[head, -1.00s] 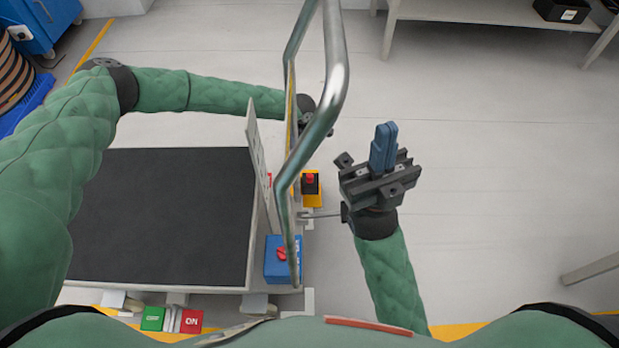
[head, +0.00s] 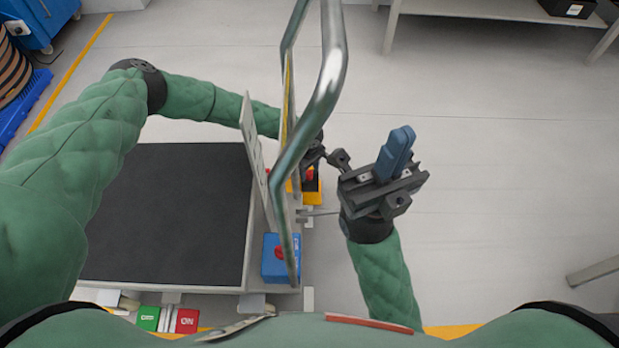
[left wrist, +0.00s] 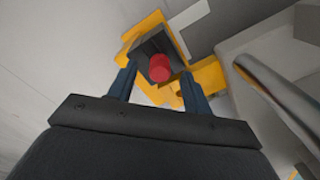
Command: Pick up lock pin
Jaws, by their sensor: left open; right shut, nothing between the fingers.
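The lock pin appears to be the red knob (head: 309,174) in a black and yellow holder (head: 312,197) on the right side of the cart. In the left wrist view the red knob (left wrist: 160,68) stands in the dark recess of the yellow holder (left wrist: 209,76). My left gripper (left wrist: 159,76) is open, its two blue fingers on either side of the knob, with visible gaps. In the head view my left gripper (head: 316,156) is partly hidden behind the metal rail. My right gripper (head: 398,150) is shut and empty, right of the holder.
A bent metal handrail (head: 328,90) rises in front of the holder. A blue box with a red knob (head: 279,257) sits nearer on the cart beside the dark mat (head: 165,215). Green (head: 148,318) and red (head: 187,320) blocks lie at the near edge.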

